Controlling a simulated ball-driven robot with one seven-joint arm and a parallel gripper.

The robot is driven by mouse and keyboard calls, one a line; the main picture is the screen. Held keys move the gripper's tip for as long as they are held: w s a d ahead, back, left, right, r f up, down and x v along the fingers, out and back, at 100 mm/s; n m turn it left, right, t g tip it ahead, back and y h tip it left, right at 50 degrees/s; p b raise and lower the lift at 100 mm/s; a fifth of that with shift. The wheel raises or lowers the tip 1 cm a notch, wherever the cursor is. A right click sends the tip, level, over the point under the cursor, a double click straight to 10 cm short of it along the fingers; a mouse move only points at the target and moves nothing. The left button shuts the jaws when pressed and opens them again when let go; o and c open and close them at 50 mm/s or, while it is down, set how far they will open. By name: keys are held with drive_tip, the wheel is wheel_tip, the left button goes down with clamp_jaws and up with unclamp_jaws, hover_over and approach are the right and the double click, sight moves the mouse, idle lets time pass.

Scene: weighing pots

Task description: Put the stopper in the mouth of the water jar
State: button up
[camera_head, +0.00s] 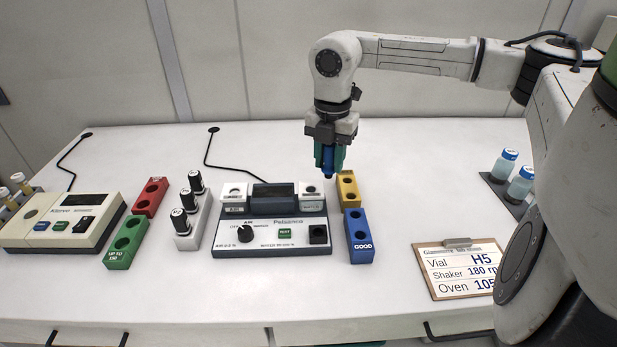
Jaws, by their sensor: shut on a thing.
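My gripper (328,168) points down and is shut on a small blue thing (328,160) between its teal fingers. The fingers hide much of it, so I cannot tell for sure that it is the stopper. The gripper is above and just right of a white block or jar (313,202) with a dark spot on top, at the right of the Pelsanco instrument (225,250). I cannot read the right one's label, and cannot tell which is the water jar.
Yellow (347,195) and blue (360,252) holed blocks stand right of the instrument. A white rack (189,242) with black-capped bottles, red (149,205) and green (124,252) blocks and a beige instrument (65,235) stand left. A clipboard (437,268) and blue-capped jars (520,186) are at right.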

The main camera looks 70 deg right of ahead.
drive_tip(key=shift+w+d+f+p, duration=0.2)
drive_tip(key=shift+w+d+f, duration=0.6)
drive_tip(key=shift+f, duration=0.85)
drive_tip(key=shift+w+d+f+p, duration=0.2)
drive_tip(key=shift+w+d+f, duration=0.3)
drive_tip(key=shift+w+f, duration=0.85)
drive_tip(key=shift+w+d+f+p, duration=0.2)
drive_tip(key=shift+w+d+f, duration=0.4)
drive_tip(key=shift+f, duration=1.35)
drive_tip(key=o, duration=1)
drive_tip(key=shift+f, duration=0.1)
wheel_tip(320, 180, up, 12)
drive_tip(key=b, duration=0.1)
